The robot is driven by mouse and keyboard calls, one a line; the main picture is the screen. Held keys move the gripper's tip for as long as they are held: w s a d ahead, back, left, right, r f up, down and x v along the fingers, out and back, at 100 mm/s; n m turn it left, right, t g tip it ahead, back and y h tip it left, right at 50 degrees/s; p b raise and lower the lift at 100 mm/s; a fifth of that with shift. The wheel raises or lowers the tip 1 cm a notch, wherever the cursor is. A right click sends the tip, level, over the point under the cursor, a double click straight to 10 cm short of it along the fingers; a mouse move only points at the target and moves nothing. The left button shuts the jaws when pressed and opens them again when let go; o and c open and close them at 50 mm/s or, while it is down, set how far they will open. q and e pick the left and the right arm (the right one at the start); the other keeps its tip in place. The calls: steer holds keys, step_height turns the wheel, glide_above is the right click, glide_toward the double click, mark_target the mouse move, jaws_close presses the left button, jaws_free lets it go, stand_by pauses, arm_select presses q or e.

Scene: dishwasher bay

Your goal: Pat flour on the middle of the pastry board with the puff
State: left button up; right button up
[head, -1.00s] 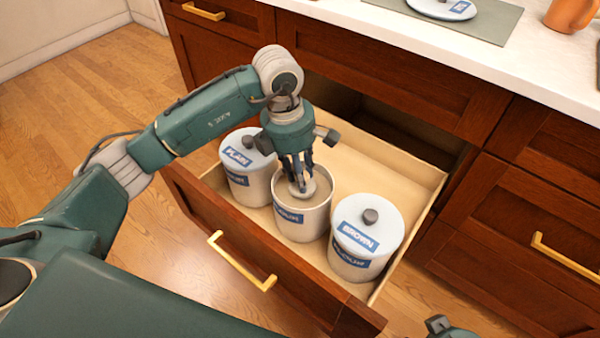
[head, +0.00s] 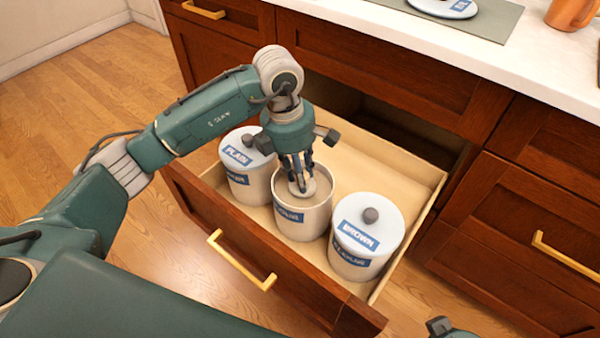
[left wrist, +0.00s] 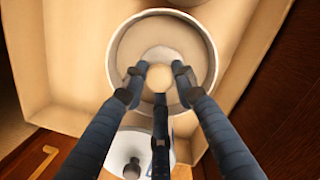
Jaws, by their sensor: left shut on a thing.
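My left gripper (head: 299,181) points down into an open white flour canister (head: 301,222) in the drawer. It is shut on the puff (head: 320,188), a pale round pad, inside the canister's rim. In the left wrist view, the gripper's dark fingers (left wrist: 160,82) close around the puff's round knob. The puff (left wrist: 160,54) lies over the beige flour (left wrist: 128,62); whether it touches the flour is hard to tell. A flat grey-green board or mat (head: 490,22) lies on the counter, possibly the pastry board. Only a small part of my right gripper (head: 440,326) shows at the bottom edge.
A lidded canister marked PLAIN (head: 248,185) stands left of the open one, and one marked BROWN (head: 362,240) stands right. The drawer (head: 395,175) is pulled out, with bare room behind them. A loose labelled lid (head: 440,9) and an orange jug (head: 570,12) are on the counter.

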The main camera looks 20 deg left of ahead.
steer(key=shift+w+r, duration=0.25)
steer(key=shift+r, duration=0.05)
steer(key=shift+s+r, duration=0.1)
steer(key=shift+s, duration=0.25)
stand_by(0.6)
steer(key=shift+w+r, duration=0.15)
steer(key=shift+r, duration=0.4)
stand_by(0.7)
arm_select(q)
steer(key=shift+f, duration=0.1)
arm_select(e)
steer(key=shift+s, duration=0.2)
stand_by(0.4)
steer(key=shift+w, duration=0.1)
arm_select(q)
steer(key=shift+r+p, duration=0.35)
steer(key=shift+r, duration=0.3)
steer(key=shift+r+p, duration=0.75)
steer(key=shift+r, duration=0.5)
steer(key=shift+r+p, duration=0.6)
steer(key=shift+r, duration=0.3)
steer(key=shift+r+p, duration=0.45)
steer(key=shift+r, duration=0.3)
arm_select(e)
step_height(320, 180, down, 15)
steer(key=shift+w+a+f+g, duration=0.15)
steer(key=shift+g, duration=0.25)
